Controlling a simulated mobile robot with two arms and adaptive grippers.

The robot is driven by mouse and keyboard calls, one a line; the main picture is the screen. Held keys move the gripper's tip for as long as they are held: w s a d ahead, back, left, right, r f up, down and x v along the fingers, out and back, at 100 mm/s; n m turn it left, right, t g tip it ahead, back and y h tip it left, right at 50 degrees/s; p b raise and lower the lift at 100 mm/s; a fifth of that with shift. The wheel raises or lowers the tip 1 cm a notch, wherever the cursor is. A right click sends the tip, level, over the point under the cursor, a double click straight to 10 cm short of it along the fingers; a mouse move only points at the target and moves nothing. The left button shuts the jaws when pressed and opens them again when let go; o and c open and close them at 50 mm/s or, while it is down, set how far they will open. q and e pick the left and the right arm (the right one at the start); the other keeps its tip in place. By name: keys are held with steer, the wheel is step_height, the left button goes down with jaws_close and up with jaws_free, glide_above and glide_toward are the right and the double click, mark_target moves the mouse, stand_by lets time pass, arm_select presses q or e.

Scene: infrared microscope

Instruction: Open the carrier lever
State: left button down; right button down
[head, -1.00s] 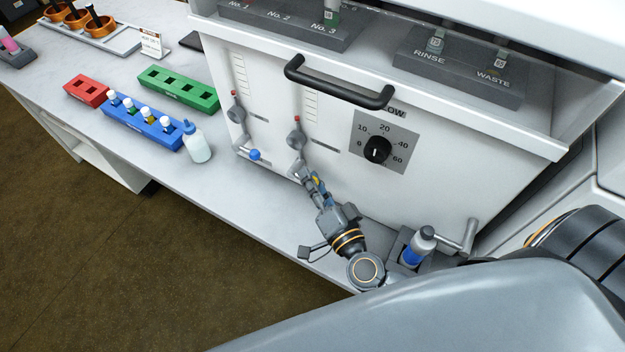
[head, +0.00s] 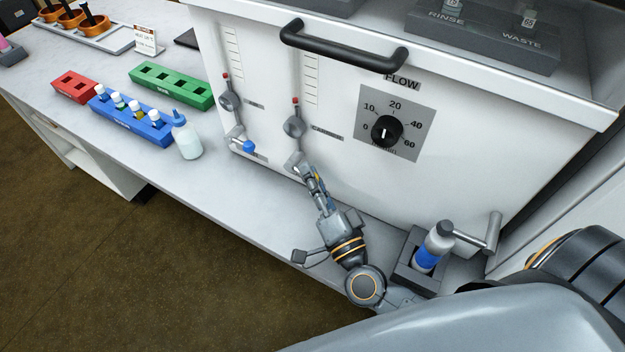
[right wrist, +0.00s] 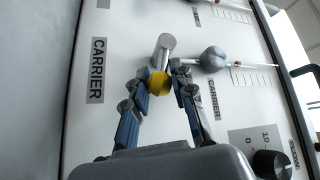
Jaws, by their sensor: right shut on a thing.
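The carrier lever is a short metal handle with a yellow end (right wrist: 158,84) on the white front panel, beside a CARRIER label (right wrist: 97,70). In the head view its metal part (head: 294,160) shows below a grey valve body with a red tip. My right gripper (head: 311,176) reaches the lever from below right. In the right wrist view its blue-padded fingers (right wrist: 160,80) are closed on both sides of the yellow end. The fingers hide most of that end in the head view. My left gripper is out of view.
A similar lever with a blue end (head: 249,146) sits to the left. A flow knob (head: 386,131) is on the right, under a black bar handle (head: 340,50). A dropper bottle (head: 187,138) stands on the counter. A blue-banded bottle (head: 432,247) stands near my right arm.

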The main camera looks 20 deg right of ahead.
steer(key=shift+s+a+f, duration=0.1)
steer(key=shift+f, duration=0.2)
steer(key=c, duration=1.5)
jaws_free()
steer(key=shift+o, duration=0.6)
steer(key=shift+r, duration=0.1)
steer(key=v, duration=1.2)
